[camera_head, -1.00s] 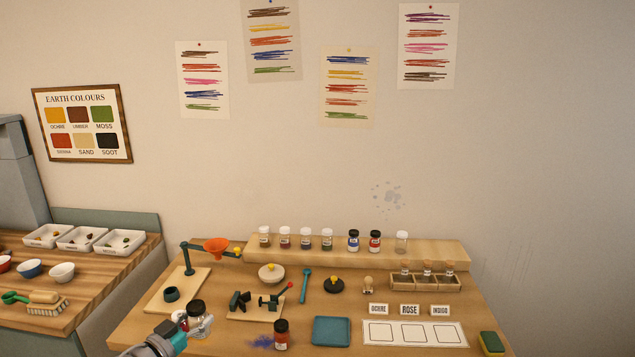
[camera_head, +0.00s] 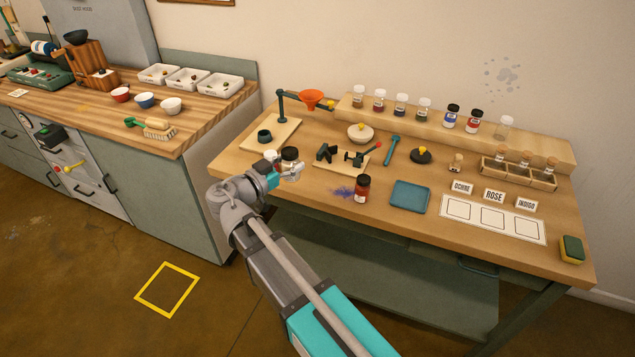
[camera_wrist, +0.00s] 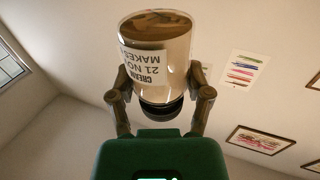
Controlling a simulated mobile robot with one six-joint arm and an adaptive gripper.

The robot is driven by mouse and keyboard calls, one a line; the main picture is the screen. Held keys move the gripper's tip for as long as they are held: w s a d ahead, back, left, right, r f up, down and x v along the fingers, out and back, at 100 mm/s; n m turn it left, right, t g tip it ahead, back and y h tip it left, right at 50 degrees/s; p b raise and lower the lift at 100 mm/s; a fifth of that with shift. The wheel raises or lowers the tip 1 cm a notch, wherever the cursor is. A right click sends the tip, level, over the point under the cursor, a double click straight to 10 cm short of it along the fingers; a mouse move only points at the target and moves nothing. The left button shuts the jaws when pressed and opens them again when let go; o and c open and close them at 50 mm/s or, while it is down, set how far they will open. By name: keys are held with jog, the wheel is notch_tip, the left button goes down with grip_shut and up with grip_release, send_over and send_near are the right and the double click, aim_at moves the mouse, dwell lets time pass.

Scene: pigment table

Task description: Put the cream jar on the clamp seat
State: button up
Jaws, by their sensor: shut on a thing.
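The cream jar (camera_wrist: 155,58) is a clear glass jar with beige contents, a dark lid and a white label that reads upside down in the wrist view. My gripper (camera_wrist: 160,95) is shut on it near the lid end. In the head view my gripper (camera_head: 290,170) holds the jar (camera_head: 289,154) at the bench's front left, partly hidden by the fingers. The clamp seat is on a small wooden board right of the jar, with a dark V-shaped block (camera_head: 326,153) and a screw clamp (camera_head: 357,158) with a red-tipped handle. The jar is apart from it.
A funnel stand (camera_head: 282,107) is behind. A red-brown jar (camera_head: 362,188) beside blue powder and a blue tray (camera_head: 410,195) lie right and in front of the clamp.

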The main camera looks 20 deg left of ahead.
jog(key=shift+f+b, duration=0.95)
jog(key=shift+f, duration=0.4)
jog(key=w+f+b, duration=0.2)
jog(key=w, duration=0.2)
jog(key=w+f+b, duration=0.3)
jog(key=w, duration=0.1)
jog(key=w+f+b, duration=0.3)
jog(key=w, duration=0.1)
jog(key=shift+w+d+f, duration=0.15)
jog(key=shift+w+d, duration=0.05)
jog(key=shift+d, duration=0.1)
jog(key=shift+w+d+f+b, duration=0.1)
jog(key=shift+w+f+b, duration=0.3)
jog(key=shift+b, duration=0.1)
jog(key=shift+r, duration=0.1)
jog(key=shift+w+f+b, duration=0.4)
jog(key=shift+f+b, duration=0.2)
jog(key=shift+f, duration=0.05)
jog(key=shift+f+b, duration=1.2)
